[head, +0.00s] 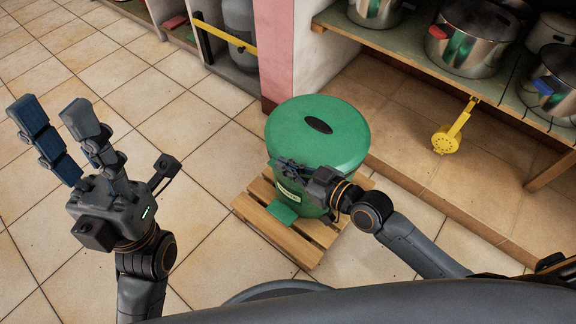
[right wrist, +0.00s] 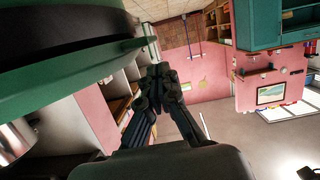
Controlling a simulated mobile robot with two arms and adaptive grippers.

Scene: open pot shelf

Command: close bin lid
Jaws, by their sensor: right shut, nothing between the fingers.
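A round green bin (head: 318,190) stands on a wooden slatted pallet. Its green lid (head: 335,140), with a dark oval on top, lies over the bin's mouth and looks level. A large green curved rim (right wrist: 60,75) fills the upper left of the right wrist view; any gap under it is unclear. My right gripper (head: 283,166) is shut and empty at the bin's near side, just below the lid edge; its closed fingers also show in the right wrist view (right wrist: 159,80). Whether it touches the bin is unclear. My left gripper (head: 54,112) is open and empty, raised over the floor at left.
The pallet (head: 262,230) has a green pedal (head: 282,212) at the bin's front. A shelf (head: 400,45) with several steel pots stands behind at right, with a yellow strainer (head: 446,139) hanging from it. A pink pillar (head: 278,50) rises behind the bin. Tiled floor is free at left.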

